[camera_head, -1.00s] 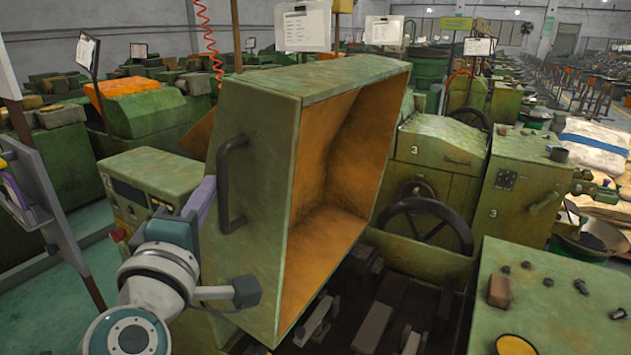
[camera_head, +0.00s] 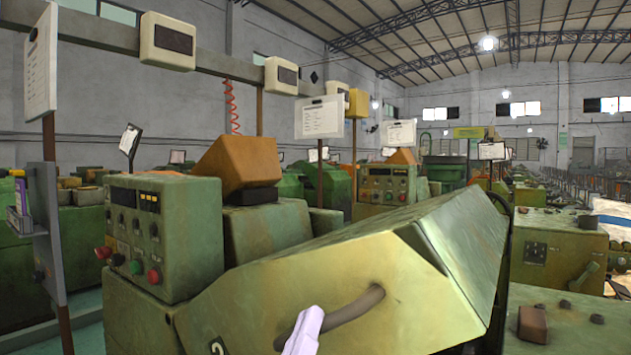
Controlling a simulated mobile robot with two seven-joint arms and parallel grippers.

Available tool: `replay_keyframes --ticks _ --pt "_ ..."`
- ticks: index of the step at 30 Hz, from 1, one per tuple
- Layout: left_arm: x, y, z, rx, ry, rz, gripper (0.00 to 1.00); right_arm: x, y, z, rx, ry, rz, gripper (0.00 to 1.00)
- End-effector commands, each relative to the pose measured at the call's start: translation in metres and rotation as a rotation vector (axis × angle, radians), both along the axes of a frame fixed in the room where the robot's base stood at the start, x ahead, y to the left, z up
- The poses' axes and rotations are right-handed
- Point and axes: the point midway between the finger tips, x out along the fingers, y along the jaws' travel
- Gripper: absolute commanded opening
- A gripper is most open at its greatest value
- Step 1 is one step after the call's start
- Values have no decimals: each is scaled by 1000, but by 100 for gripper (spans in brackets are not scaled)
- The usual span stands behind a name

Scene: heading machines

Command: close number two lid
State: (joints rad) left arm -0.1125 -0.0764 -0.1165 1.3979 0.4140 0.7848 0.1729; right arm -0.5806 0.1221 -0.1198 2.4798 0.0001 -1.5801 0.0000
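The green number two lid (camera_head: 410,260) fills the lower middle in the head view. It looks lowered, with its sloped outer faces showing and its inside hidden. A dark curved handle (camera_head: 355,308) is on its front face. Part of a "2" mark shows at the bottom edge. The pale purple tip of my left gripper (camera_head: 304,328) is at the handle's lower left end; I cannot tell whether it touches. The rest of this gripper is out of frame, so its opening is hidden. My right gripper is not in view.
A green control box (camera_head: 163,236) with knobs and coloured buttons stands left of the lid. A grey rack (camera_head: 46,240) is at the far left. Another green machine panel (camera_head: 560,320) is at the lower right. Hanging sheets and more machines stand behind.

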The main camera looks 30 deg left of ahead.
Motion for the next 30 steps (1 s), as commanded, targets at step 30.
replay_keyframes --ticks 30 --pt "-1 -12 -271 631 -50 2 0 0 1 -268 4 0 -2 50"
